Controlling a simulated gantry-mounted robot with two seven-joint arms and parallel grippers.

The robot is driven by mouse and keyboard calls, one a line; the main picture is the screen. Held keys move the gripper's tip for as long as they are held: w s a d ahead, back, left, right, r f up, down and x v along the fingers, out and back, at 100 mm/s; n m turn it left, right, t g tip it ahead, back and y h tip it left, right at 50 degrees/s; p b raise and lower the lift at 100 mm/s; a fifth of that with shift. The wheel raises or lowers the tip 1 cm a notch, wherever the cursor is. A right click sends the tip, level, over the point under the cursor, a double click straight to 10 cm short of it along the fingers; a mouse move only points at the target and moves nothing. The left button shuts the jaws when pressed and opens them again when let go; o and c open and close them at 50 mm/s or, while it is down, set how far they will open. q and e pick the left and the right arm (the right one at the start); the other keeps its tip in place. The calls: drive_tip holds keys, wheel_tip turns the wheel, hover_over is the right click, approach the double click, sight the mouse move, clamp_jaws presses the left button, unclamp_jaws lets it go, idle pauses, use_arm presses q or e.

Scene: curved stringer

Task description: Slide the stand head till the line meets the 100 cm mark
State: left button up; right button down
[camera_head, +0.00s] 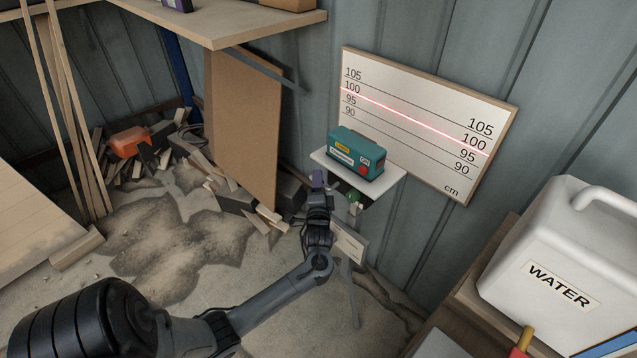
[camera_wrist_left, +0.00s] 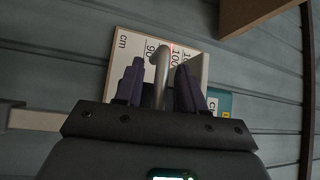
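The white scale board (camera_head: 425,120) on the wall carries marks from 90 to 105 cm. A red line (camera_head: 420,124) crosses it and appears to lie along the 100 mark; I cannot tell a small offset. The teal laser box (camera_head: 356,153) sits on the stand's white platform (camera_head: 392,182). My left gripper (camera_head: 318,180) is below and left of the platform, beside the stand. In the left wrist view, its purple fingers (camera_wrist_left: 160,85) are apart, with a grey bar (camera_wrist_left: 162,60) between them and gaps visible on both sides. The right gripper is out of view.
A white water container (camera_head: 560,250) stands on a wooden surface at the right. Wood scraps (camera_head: 200,165) and a leaning brown panel (camera_head: 243,130) are behind the stand on the left. A wooden shelf (camera_head: 220,25) overhangs at the top.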

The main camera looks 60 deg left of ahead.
use_arm(q)
drive_tip(key=shift+s+d+f, duration=0.1)
drive_tip(key=shift+s+d, duration=0.15)
drive_tip(key=shift+d, duration=0.2)
drive_tip(key=p+v, duration=0.2)
drive_tip(key=v, duration=0.7)
drive_tip(key=shift+s+d, duration=0.2)
drive_tip(key=shift+d, duration=0.1)
drive_tip(key=shift+s+f, duration=0.1)
drive_tip(key=shift+f, duration=0.05)
